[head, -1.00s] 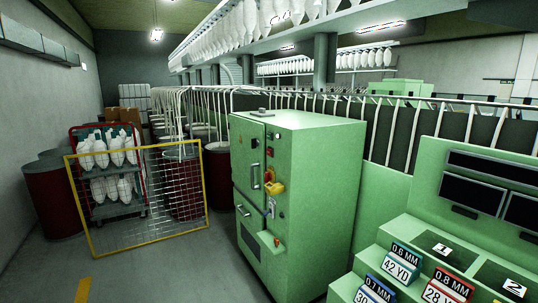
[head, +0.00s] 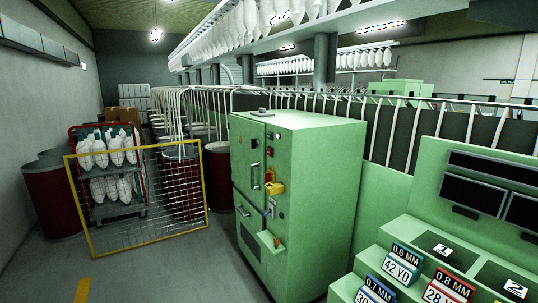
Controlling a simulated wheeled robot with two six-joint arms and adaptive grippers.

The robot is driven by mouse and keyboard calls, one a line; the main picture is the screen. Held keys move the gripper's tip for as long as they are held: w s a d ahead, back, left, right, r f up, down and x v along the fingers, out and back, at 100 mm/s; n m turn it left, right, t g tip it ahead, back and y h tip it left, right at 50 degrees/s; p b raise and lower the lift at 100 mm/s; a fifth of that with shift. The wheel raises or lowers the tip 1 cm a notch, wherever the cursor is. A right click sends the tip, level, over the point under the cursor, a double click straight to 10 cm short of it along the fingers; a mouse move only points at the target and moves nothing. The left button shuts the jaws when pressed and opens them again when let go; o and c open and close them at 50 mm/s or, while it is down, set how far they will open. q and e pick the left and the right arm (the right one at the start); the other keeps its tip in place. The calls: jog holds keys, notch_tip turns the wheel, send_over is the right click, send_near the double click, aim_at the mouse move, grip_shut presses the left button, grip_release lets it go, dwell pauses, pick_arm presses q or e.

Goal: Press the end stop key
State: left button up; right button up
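A tall green cabinet (head: 318,185) stands in the middle of the head view. Its narrow front carries a yellow and red switch (head: 273,187), a small red button (head: 277,241) low down, and several other small controls. I cannot tell which control, if any, is the end stop key; no label with that name is legible. Neither of my grippers is in view.
A yellow-framed mesh panel (head: 99,247) stands at left before a red trolley (head: 72,150) of white bobbins. Dark red drums (head: 52,200) stand beside it. A green console (head: 428,178) with dark screens (head: 472,193) and number signs is at right. Floor at front left is clear.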

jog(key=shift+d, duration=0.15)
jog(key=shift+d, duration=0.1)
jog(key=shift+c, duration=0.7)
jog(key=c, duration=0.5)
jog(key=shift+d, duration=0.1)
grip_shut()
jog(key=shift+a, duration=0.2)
